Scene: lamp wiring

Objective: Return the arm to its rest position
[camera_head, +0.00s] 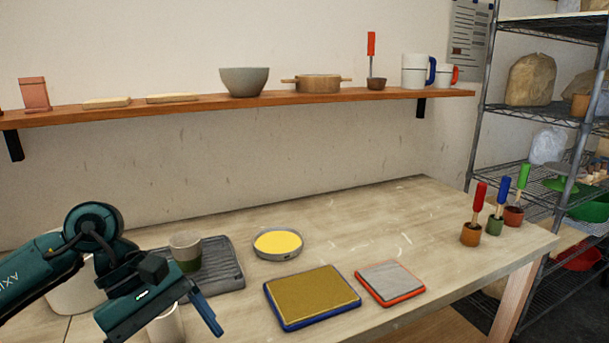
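My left arm comes in from the left, dark teal, with its bent joint above the table's left end. My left gripper (197,309) points down and to the right over the table, in front of the grey ribbed tray (226,277). One finger with a blue edge shows; I cannot make out the gap between the fingers or anything held. A pale cup (167,326) is partly hidden behind the gripper, and I cannot tell whether they touch. My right gripper is not in view.
On the wooden table (390,220), a two-tone cup (186,251) stands on the tray. A yellow-filled round dish (278,244), a blue-edged board (312,296) and a red-edged board (390,282) lie right of it. Potted tools (471,233) stand at right. A shelf (200,108) runs above.

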